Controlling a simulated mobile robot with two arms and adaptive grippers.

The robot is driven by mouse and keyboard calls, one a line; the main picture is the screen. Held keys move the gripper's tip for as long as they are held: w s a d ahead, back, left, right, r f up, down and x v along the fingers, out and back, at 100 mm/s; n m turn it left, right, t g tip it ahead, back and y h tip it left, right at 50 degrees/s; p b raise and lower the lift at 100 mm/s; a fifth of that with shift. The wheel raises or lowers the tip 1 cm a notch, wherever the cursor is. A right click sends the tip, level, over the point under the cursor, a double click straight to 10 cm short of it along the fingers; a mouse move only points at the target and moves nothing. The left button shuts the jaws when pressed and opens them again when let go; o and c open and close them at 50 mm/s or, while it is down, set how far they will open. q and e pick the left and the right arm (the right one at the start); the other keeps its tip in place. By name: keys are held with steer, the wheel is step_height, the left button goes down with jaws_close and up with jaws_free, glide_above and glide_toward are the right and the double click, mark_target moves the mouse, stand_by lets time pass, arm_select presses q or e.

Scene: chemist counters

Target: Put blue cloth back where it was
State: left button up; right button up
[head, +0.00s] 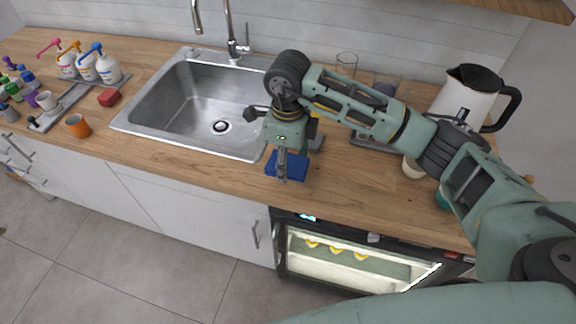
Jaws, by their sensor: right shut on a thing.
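The blue cloth (293,167) is a small dark blue folded piece at the counter's front, just right of the sink's front right corner. My right gripper (282,176) points down over it and is shut on it. Its fingers cover part of the cloth. I cannot tell whether the cloth rests on the wood or is slightly raised. My left gripper is not in view.
The steel sink (150,107) with a tap (235,45) lies left of the gripper. An orange cup (77,126), a red sponge-like block (109,97) and pump bottles (107,66) stand farther left. A white kettle (466,95) stands right. Bare wooden counter (345,190) lies right of the cloth.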

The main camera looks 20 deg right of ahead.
mark_target(288, 162)
steer(key=shift+f, duration=0.35)
step_height(288, 162, down, 2)
steer(key=shift+f+p, duration=0.2)
steer(key=shift+p, duration=0.55)
steer(key=shift+f, duration=0.65)
steer(key=o, duration=1.2)
steer(key=shift+c, duration=0.2)
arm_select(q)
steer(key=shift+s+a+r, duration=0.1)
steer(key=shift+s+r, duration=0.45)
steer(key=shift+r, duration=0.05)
arm_select(e)
steer(key=shift+o, duration=0.2)
steer(key=shift+r, duration=0.15)
